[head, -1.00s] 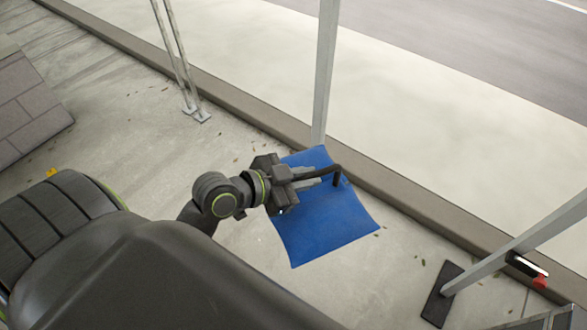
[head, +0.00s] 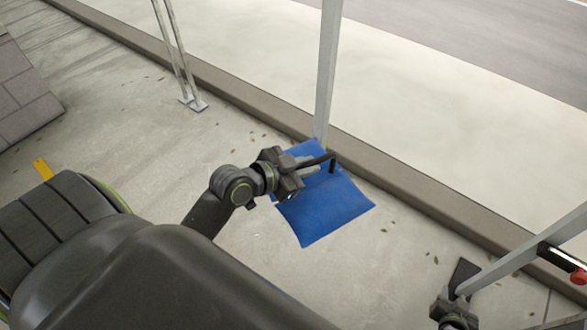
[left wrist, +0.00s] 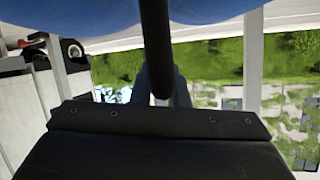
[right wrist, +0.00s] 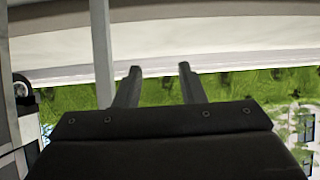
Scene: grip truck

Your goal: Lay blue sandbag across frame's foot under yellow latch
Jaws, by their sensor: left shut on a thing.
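My left gripper (head: 312,168) is shut on the black handle of the blue sandbag (head: 325,208). The bag hangs tilted in front of a grey frame post (head: 327,70) and hides that post's foot. In the left wrist view the bag (left wrist: 80,15) fills the top edge, with its black handle (left wrist: 155,45) running down between the fingers. My right gripper shows open and empty in the right wrist view (right wrist: 157,70). A yellow piece (head: 43,169) shows at the left beside my body; I cannot tell if it is the latch.
Thin posts (head: 180,60) stand at the back left. A kerb (head: 420,192) runs behind the bag. A grey block (head: 25,95) sits at the left.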

